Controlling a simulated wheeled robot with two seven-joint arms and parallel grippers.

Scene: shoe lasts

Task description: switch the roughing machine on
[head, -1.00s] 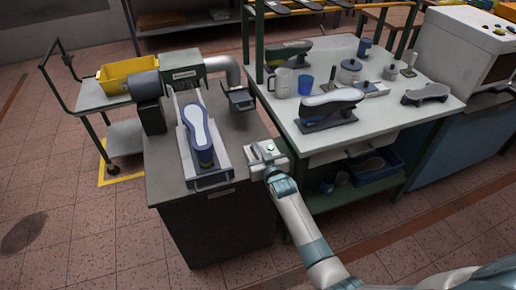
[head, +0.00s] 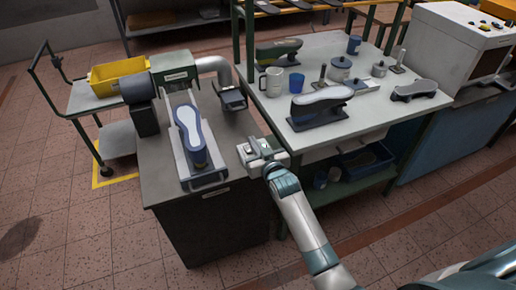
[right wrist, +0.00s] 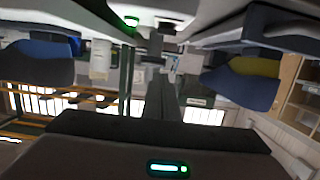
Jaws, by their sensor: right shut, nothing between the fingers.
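The roughing machine (head: 180,70) stands at the back of the dark bench (head: 225,150), a grey-green housing with a motor and a bent duct. A blue-and-white shoe last (head: 190,130) lies on the slide in front of it. A small pale control box (head: 265,165) sits at the bench's right front edge. My right gripper (head: 256,150) is shut and empty, right at this box, and covers most of its top; I cannot tell whether it touches. A green light (right wrist: 131,22) glows in the right wrist view. My left gripper is not in view.
A white table (head: 370,115) right of the bench carries several lasts, a mug (head: 270,81), a blue cup (head: 296,82) and pots. A green post stands at its back left. A trolley with a yellow bin (head: 118,74) is at the left.

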